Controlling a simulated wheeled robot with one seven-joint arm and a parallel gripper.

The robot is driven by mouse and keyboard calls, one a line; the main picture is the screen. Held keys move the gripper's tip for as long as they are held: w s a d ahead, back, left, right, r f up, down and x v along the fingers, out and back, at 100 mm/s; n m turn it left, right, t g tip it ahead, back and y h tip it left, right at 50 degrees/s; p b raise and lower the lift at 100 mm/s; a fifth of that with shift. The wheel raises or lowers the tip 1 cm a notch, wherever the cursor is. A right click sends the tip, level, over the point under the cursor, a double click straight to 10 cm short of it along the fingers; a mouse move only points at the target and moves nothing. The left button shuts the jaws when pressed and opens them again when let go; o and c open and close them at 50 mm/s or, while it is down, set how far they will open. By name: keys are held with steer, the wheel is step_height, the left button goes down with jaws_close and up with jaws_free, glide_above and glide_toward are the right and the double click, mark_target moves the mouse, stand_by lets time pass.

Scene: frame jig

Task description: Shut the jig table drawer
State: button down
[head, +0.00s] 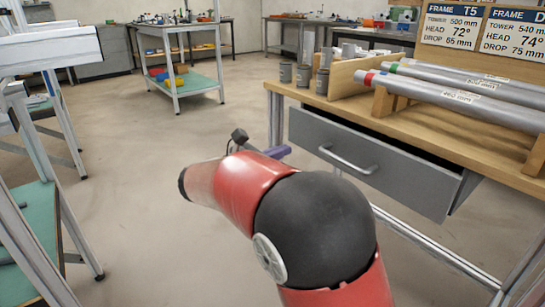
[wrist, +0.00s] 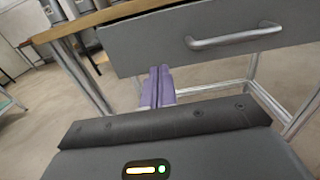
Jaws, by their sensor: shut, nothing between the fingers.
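The jig table drawer (head: 372,161) is grey with a silver bar handle (head: 347,160), and it stands pulled out under the wooden top of the jig table (head: 395,132). A dark gap shows above its front panel. In the wrist view the drawer front (wrist: 215,35) fills the upper part, with its handle (wrist: 235,36) at the upper right. My gripper (wrist: 160,75) has purple fingers, shut and empty, near the lower edge of the drawer front at its left part. I cannot tell whether they touch it. In the head view my gripper (head: 278,152) is mostly hidden behind my arm.
Silver tubes (head: 445,95) rest on wooden supports on the jig table, with grey cups (head: 303,75) at its left end. Metal table legs and a rail (head: 430,243) stand below the drawer. A frame with a green shelf (head: 30,225) stands left. The floor (head: 130,150) between is clear.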

mark_target(315, 137)
steer(key=x, duration=0.8)
steer(key=shift+w+d+b, duration=0.2)
steer(key=shift+b, duration=0.1)
steer(key=shift+p+x, duration=0.7)
steer(key=shift+x, duration=1.5)
steer(key=shift+d+r, duration=0.1)
steer(key=shift+r, duration=0.05)
